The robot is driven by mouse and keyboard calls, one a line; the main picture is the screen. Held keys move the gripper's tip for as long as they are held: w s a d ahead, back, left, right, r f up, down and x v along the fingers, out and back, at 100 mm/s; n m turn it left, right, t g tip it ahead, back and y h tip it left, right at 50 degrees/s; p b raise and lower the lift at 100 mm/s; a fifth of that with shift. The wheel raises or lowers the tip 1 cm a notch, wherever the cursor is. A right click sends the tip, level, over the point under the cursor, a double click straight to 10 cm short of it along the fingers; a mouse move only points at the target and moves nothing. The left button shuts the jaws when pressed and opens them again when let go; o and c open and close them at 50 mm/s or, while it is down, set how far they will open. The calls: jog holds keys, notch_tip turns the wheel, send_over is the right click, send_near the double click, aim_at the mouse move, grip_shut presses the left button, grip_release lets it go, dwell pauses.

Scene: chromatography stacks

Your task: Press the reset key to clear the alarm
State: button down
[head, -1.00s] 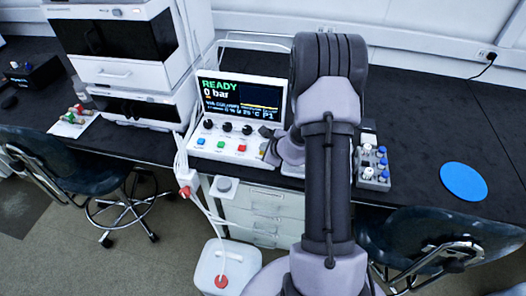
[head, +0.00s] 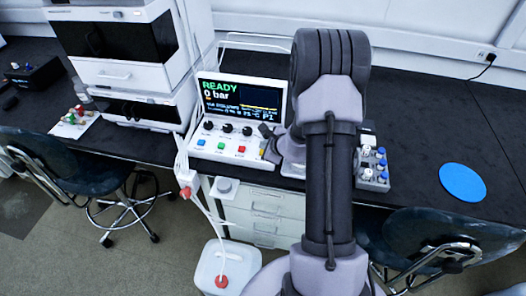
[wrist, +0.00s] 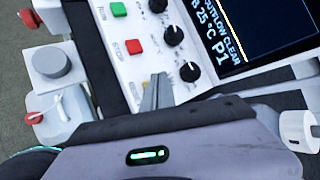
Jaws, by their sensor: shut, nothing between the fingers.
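The control unit (head: 214,156) stands on the bench, with a screen (head: 239,98) reading READY and 0 bar. Its sloped panel has a blue key (head: 201,142), a green key (head: 221,146) and a red key (head: 241,149). In the wrist view the green key (wrist: 118,9) is by RUN and the red key (wrist: 133,46) by STOP. A small yellowish patch (head: 263,147) shows right of the red key, mostly hidden; I cannot read its label. My gripper (head: 264,129) is shut and empty at the panel's right end; its tips (wrist: 157,78) appear just above the panel.
Black knobs (head: 227,128) stand in a row above the keys. A rack of vials (head: 373,166) is right of my arm. A blue disc (head: 463,181) lies on the open bench. White instrument modules (head: 128,60) are at left; chairs stand in front.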

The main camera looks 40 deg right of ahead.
jog(key=shift+r+p, duration=1.55)
jog(key=shift+r, duration=1.05)
jog(key=shift+f, duration=0.1)
